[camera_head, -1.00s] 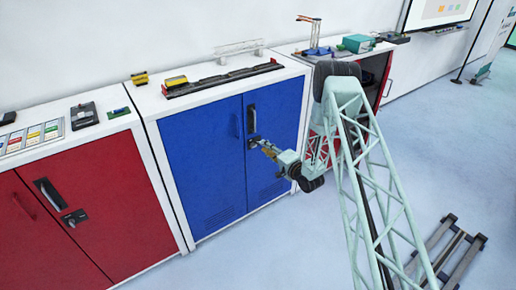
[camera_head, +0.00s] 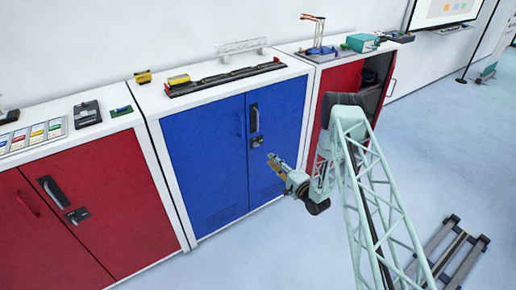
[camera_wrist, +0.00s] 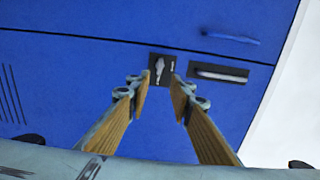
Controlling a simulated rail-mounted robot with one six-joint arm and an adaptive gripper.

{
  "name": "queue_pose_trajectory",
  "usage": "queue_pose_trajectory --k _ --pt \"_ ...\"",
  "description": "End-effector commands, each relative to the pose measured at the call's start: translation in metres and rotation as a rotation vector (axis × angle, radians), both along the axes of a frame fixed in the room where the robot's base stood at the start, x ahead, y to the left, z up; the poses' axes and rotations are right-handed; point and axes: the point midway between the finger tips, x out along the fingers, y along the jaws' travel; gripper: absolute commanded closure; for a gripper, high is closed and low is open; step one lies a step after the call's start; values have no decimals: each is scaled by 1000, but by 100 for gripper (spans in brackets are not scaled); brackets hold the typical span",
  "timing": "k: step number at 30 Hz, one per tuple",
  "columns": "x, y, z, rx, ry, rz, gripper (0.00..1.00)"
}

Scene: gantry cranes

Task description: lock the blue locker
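The blue locker (camera_head: 205,165) stands in the middle of the head view, and its two doors look closed. Its dark lock plate (camera_head: 257,142) sits just below a black upright handle (camera_head: 253,118) by the door seam. In the wrist view the lock (camera_wrist: 161,68) has a pale knob lying crosswise to the seam and to the handle (camera_wrist: 222,74). My gripper (camera_head: 271,158) is in front of the right door, apart from the lock. In the wrist view my gripper (camera_wrist: 159,86) has its two fingers spread, with nothing between them and the lock visible beyond.
A red locker (camera_head: 95,210) with closed doors stands to the left. Another red cabinet (camera_head: 340,82) to the right has an open dark compartment. Model pieces, including a model track (camera_head: 225,77), lie on the tops.

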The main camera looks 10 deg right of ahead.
Motion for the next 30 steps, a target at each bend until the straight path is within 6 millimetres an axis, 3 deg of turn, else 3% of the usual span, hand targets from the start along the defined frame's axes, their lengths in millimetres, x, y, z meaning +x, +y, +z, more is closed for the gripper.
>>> queue_pose_trajectory --k 11,30 --pt "11 5 0 0 -1 1 80" --pt "82 36 0 -1 -1 1 80"
